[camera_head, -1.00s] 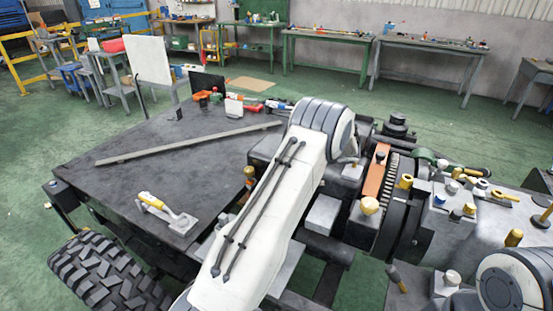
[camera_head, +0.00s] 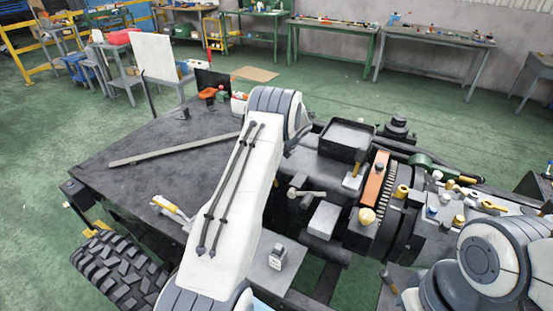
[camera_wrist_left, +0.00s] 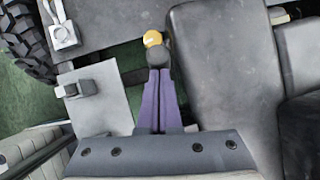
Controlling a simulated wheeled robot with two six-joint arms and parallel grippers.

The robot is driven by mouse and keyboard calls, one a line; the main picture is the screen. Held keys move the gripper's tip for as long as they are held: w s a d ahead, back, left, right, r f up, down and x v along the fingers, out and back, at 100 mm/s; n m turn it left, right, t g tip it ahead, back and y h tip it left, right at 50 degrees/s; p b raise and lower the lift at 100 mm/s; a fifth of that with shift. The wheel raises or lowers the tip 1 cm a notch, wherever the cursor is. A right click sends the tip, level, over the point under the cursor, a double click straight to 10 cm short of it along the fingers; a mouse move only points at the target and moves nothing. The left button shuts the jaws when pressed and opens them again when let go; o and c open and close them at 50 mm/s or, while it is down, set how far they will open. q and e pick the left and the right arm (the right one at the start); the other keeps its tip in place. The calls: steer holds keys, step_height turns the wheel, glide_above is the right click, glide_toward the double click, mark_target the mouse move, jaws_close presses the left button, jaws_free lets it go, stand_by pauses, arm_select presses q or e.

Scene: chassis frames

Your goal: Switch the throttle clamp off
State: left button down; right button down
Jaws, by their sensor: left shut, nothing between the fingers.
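My left gripper (camera_wrist_left: 160,78) shows in the left wrist view with its purple fingers shut and nothing between them. Just beyond the fingertips is a knob (camera_wrist_left: 152,38) with a yellow-orange top and a dark body; whether the fingers touch it I cannot tell. In the head view my left arm hides this gripper. No part is labelled, so I cannot tell which is the throttle clamp. A small grey block switch on a plate (camera_head: 278,258) stands right of my left arm, and it also shows in the left wrist view (camera_wrist_left: 77,89). My right gripper is out of view.
A yellow-handled metal piece (camera_head: 168,208) lies at the edge of the dark deck (camera_head: 130,180), with a long bar (camera_head: 170,150) behind it. Engine parts with yellow knobs (camera_head: 367,216) crowd the right. A tyre (camera_head: 118,268) stands at lower left.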

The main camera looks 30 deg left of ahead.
arm_select(q)
steer(key=shift+s+a, duration=0.1)
steer(key=shift+a, duration=0.3)
steer(key=w+p+v, duration=0.1)
steer(key=p+v, duration=0.5)
steer(key=v, duration=0.4)
steer(key=shift+s+r+p, duration=0.15)
steer(key=shift+s+p, duration=0.2)
steer(key=shift+s, duration=0.1)
